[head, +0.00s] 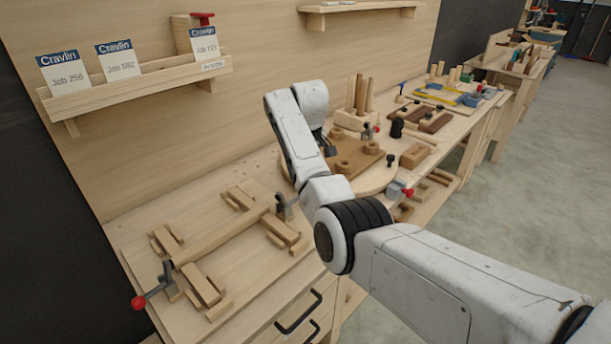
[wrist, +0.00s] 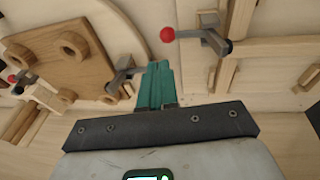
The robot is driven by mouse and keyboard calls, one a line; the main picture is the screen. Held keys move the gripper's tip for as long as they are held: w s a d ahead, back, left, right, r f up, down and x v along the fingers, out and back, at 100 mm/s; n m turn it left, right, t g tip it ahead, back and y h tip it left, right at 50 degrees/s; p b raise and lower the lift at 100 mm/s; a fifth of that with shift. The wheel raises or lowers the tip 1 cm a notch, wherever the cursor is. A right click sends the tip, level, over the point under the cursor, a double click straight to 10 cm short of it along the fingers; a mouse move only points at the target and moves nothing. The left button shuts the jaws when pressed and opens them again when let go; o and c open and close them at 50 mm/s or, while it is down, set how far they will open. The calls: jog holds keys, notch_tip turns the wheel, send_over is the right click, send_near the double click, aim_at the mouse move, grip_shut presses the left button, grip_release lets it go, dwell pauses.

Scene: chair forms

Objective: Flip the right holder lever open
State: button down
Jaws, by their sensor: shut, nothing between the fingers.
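The right holder (head: 284,206) is a grey metal clamp at the right end of a wooden bar (head: 222,236); my arm hides its lever in the head view. In the wrist view the right holder (wrist: 214,41) shows its lever with a red ball knob (wrist: 167,34), sticking out to the left, away from the bar. My gripper (wrist: 155,68) has green fingers, shut together and empty. The fingertips appear just below the red knob in the picture, with a visible gap. The gripper is hidden in the head view. The left holder (head: 168,278) has its red-knobbed lever (head: 139,302) pointing outward.
Another grey clamp (wrist: 122,70) lies left of my fingers in the wrist view. A brown board with wooden rings (head: 360,158) sits right of the frame. A card shelf (head: 140,80) hangs on the wall. Drawers with dark handles (head: 298,312) lie below the bench top.

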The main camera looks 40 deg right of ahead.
jog(key=shift+v, duration=2.1)
jog(key=shift+d+f, duration=0.1)
jog(key=shift+d, duration=0.1)
